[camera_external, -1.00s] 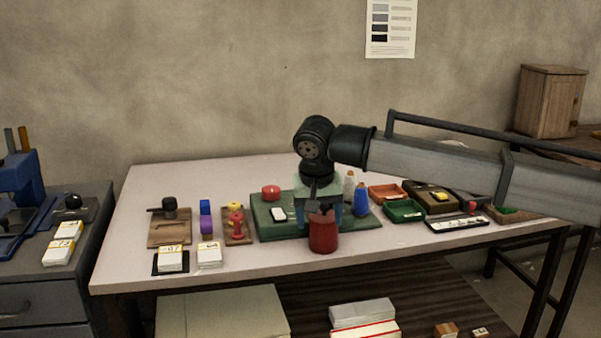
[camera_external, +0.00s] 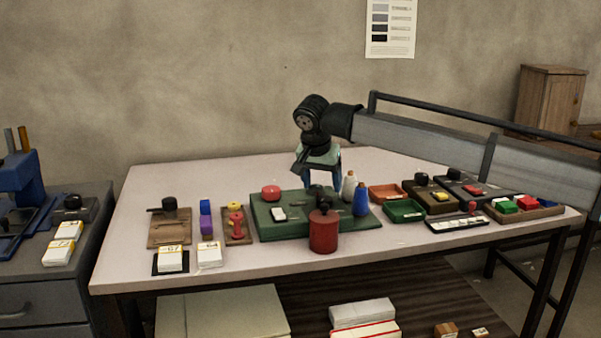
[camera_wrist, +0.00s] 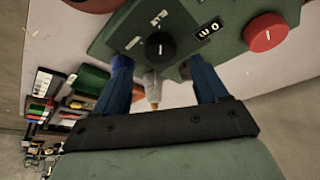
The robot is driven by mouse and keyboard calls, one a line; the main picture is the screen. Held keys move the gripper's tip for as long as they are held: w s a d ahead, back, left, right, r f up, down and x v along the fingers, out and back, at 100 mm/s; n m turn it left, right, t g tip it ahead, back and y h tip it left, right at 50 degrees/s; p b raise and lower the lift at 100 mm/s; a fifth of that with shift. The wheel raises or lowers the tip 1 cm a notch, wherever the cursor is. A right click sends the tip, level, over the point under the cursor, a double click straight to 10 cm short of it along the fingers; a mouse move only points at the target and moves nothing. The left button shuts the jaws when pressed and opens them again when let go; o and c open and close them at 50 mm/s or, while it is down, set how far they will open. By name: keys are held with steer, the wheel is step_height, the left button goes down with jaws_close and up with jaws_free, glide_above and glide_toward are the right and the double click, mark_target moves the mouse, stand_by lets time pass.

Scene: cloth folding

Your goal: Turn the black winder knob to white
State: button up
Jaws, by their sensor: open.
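The green winder board (camera_external: 262,228) lies on the table in the external view and fills the top of the wrist view (camera_wrist: 225,22). A round black knob (camera_wrist: 160,46) sits on it in the wrist view, with small white marks beside it; I cannot tell which mark it points to. A black knob (camera_external: 316,190) shows on the board in the external view.

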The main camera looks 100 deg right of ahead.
mark_target(324, 199)
steer(key=shift+x, duration=2.8)
steer(key=shift+c, duration=0.2)
steer(key=c, duration=1)
steer(key=shift+c, duration=0.2)
